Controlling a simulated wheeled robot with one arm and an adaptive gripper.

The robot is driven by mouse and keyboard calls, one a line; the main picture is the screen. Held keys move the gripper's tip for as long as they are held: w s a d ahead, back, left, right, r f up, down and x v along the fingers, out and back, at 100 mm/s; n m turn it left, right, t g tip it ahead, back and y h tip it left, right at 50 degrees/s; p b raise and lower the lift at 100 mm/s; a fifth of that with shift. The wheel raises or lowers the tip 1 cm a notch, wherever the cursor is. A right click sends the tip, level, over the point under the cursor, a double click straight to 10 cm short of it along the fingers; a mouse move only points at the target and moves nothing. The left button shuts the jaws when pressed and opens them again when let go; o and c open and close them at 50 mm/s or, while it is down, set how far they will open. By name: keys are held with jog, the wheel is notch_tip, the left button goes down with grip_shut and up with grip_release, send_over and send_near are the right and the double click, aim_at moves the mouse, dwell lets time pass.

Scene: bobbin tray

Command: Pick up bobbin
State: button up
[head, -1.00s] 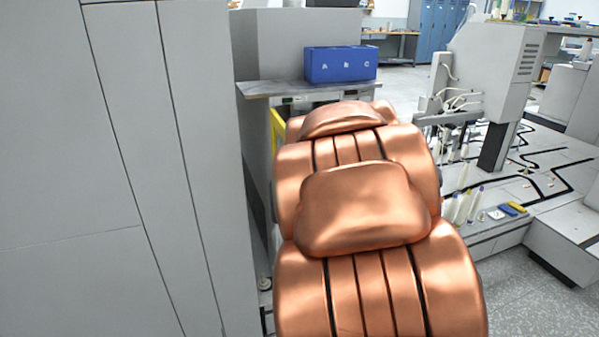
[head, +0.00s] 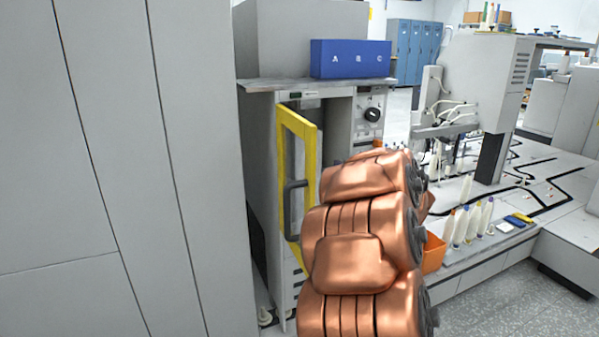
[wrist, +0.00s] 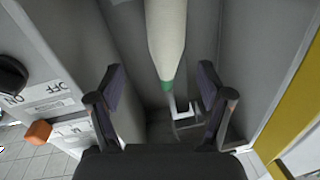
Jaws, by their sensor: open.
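The bobbin (wrist: 166,35) shows in the wrist view at top centre. I see no contact. In the head view my copper arm hides the gripper and this bobbin.
The open cabinet (head: 262,130) has a yellow-framed door (head: 309,150) on its left; the door frame edges the wrist view's right side (wrist: 300,105). A switch knob (wrist: 10,75) is at left. A blue box (head: 350,60) sits on top. Other bobbins (head: 473,222) stand at right.

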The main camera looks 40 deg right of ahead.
jog(key=shift+a+f+b+x, duration=0.15)
jog(key=shift+b+x, duration=0.2)
jog(key=shift+x, duration=0.9)
jog(key=shift+a+f+b+x, duration=0.15)
jog(key=shift+b+x, duration=0.15)
jog(key=shift+x, duration=1)
jog(key=shift+a+f+b+x, duration=0.15)
jog(key=shift+b+x, duration=0.2)
jog(key=shift+x, duration=0.9)
jog(key=shift+w+r, duration=0.1)
jog(key=c, duration=1.3)
